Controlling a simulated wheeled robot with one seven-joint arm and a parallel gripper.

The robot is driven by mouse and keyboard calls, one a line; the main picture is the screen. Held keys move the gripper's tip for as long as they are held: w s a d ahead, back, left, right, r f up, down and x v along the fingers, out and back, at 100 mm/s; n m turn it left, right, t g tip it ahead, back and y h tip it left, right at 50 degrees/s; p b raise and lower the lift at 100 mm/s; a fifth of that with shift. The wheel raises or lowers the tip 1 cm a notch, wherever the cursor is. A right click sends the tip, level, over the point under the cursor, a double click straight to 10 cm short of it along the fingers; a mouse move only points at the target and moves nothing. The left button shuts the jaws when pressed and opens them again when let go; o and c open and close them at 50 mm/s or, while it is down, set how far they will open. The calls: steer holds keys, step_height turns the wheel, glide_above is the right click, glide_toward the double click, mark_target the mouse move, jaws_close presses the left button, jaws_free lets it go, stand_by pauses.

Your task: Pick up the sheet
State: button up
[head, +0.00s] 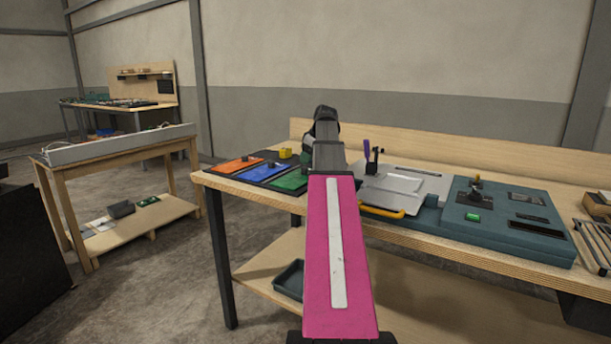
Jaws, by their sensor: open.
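My arm reaches forward over the table, and its dark far end stands near the coloured panels. My gripper's fingers do not show; the arm's own links hide that area. A pale flat sheet (401,184) appears to lie on a light grey plate (432,181) on the table, to the right of my arm. A yellow handle (382,211) is at the front edge of that plate. The arm covers part of the plate's left side. Nothing is seen touching the sheet.
A teal console (480,238) with a green button stands right of the plate. A dark upright holder (373,160) stands behind the plate. A slatted rack (592,243) is far right.

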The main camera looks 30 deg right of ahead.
mark_target(306, 171)
steer(key=x, duration=0.4)
steer(key=shift+a+f, duration=0.1)
steer(key=shift+f, duration=0.1)
jaws_close()
steer(key=shift+r, duration=0.1)
